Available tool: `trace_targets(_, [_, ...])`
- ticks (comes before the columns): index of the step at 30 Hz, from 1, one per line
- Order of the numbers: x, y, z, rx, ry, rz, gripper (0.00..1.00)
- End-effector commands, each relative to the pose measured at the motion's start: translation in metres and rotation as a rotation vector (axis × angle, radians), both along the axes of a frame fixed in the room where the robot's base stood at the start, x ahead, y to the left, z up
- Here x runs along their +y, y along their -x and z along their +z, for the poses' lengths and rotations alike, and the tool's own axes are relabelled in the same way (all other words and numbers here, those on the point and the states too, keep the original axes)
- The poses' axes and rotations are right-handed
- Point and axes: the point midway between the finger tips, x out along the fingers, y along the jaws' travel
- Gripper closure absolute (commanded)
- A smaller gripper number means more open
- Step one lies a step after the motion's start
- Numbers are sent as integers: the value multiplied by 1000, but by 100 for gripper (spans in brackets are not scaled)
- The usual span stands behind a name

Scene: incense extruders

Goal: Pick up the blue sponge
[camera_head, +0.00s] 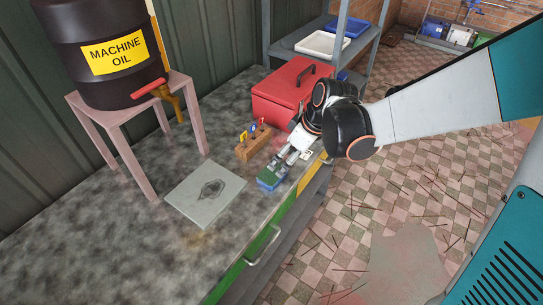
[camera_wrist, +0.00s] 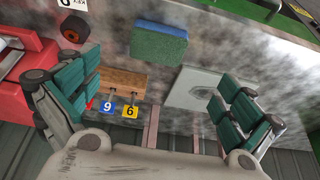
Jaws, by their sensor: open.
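The blue sponge (camera_head: 271,179) lies on the worktop near its front edge, with a green layer on one side. In the wrist view the sponge (camera_wrist: 158,47) is ahead of the open fingers, above the middle of the picture. My gripper (camera_head: 290,158) is close to the sponge in the head view, pointing down at the worktop. In the wrist view my gripper (camera_wrist: 155,85) has its green-padded fingers spread wide, with nothing between the pads. I cannot tell from the head view whether a finger touches the sponge.
A wooden block (camera_head: 253,146) with numbered tags stands behind the sponge. A grey plate (camera_head: 205,192) lies to its left. A red toolbox (camera_head: 286,92) stands beyond my gripper. An oil barrel (camera_head: 103,45) sits on a pink stand (camera_head: 139,179).

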Motion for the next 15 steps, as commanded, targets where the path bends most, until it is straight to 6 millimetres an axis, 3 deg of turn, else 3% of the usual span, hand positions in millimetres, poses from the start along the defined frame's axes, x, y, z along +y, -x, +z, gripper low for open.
trace_targets(1, [4,-3,-13,0,0,1,0])
trace_targets(6, [13,-10,-42,-1,1,1,0])
trace_targets(15, [20,-16,-63,0,0,-1,0])
